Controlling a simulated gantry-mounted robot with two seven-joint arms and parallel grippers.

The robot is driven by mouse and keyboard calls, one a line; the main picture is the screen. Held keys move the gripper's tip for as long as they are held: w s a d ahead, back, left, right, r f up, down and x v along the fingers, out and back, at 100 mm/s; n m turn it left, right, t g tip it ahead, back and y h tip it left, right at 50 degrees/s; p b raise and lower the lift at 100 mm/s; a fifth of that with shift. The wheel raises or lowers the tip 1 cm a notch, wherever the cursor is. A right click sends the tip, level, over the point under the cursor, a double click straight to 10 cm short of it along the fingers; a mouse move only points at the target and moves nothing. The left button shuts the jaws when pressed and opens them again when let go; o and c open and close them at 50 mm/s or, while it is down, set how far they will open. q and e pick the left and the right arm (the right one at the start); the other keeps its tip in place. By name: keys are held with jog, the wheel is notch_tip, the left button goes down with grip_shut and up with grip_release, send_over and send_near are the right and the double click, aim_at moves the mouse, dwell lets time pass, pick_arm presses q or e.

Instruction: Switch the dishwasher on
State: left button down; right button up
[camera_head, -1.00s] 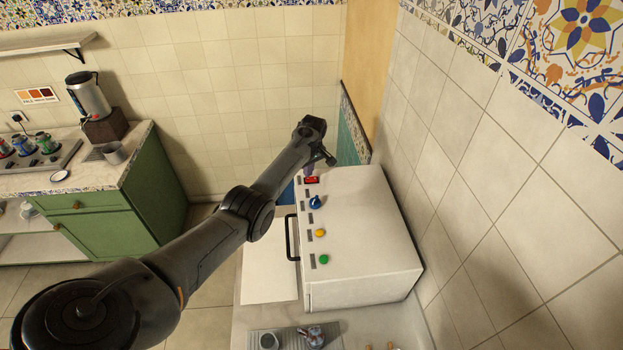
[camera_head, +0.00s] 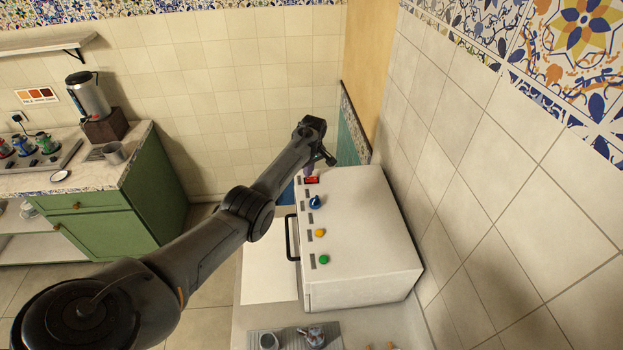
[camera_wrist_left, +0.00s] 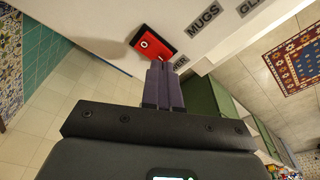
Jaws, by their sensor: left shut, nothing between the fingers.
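The dishwasher is a white box (camera_head: 365,240) on the counter against the right wall, with a dark handle on its left side. Its red power switch (camera_head: 312,180) is at the far end of a row of coloured controls. In the left wrist view the red switch (camera_wrist_left: 152,42) lies just beyond my left gripper (camera_wrist_left: 160,68). The purple fingers are shut together with nothing between them, and their tips are close to the switch's lower edge. I cannot tell whether they touch. They partly cover the label below it. My right gripper is not in view.
A blue knob (camera_head: 315,202), a yellow button (camera_head: 320,233) and a green button (camera_head: 323,259) line the dishwasher's front edge. A green cabinet (camera_head: 110,225) is at left.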

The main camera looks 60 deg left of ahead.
pick_arm(q)
jog(key=shift+f+b, duration=0.6)
jog(key=shift+f, duration=0.25)
dwell(0.8)
jog(key=shift+r, duration=0.15)
notch_tip(320, 180, up, 7)
jog(key=p, duration=0.7)
dwell(0.5)
